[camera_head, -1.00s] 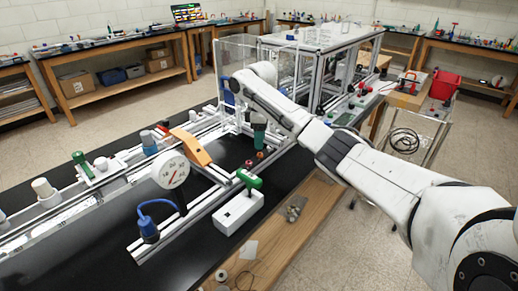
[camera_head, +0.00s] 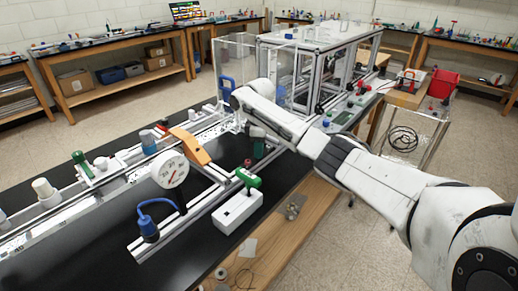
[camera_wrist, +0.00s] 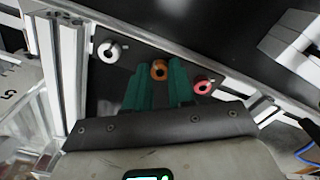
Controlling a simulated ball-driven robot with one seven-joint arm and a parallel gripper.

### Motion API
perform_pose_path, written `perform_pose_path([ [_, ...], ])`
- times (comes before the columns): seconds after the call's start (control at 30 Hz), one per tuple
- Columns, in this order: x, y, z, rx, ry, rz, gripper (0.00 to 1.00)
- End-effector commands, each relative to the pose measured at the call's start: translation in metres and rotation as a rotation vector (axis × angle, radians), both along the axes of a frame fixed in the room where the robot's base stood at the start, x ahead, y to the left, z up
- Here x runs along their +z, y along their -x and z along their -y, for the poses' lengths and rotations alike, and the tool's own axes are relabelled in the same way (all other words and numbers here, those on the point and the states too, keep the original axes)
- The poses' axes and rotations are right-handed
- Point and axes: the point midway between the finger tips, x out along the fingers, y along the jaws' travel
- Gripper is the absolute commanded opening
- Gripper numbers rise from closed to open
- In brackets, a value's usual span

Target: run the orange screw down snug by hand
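The orange screw (camera_wrist: 159,70) shows in the wrist view as a small orange ring with a dark centre on a dark plate. The teal fingers of my gripper (camera_wrist: 160,82) stand on either side of it, their tips level with it. I cannot tell whether they touch it. In the head view my gripper (camera_head: 258,149) points down at the frame beyond the green-handled valve, and the orange screw is hidden there.
In the wrist view a white ring-shaped knob (camera_wrist: 112,51) sits left of my fingers and a pink-red one (camera_wrist: 203,85) close on the right. Aluminium rails border the plate. In the head view a green-handled white block (camera_head: 237,209) and a round gauge (camera_head: 171,170) stand nearby.

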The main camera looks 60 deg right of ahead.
Motion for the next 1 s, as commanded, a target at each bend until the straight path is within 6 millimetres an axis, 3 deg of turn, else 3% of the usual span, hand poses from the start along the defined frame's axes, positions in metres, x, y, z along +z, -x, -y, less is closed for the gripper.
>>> perform_pose_path([
  [0.23, 0.0002, 0.0, -0.0001, 0.0, 0.0, 0.0, 0.0],
  [0.63, 0.0015, -0.0001, -0.0006, -0.05, -0.002, -0.001, 0.0],
  [1.0, 0.003, -0.0008, -0.0018, -0.317, -0.004, 0.0, 0.0],
])
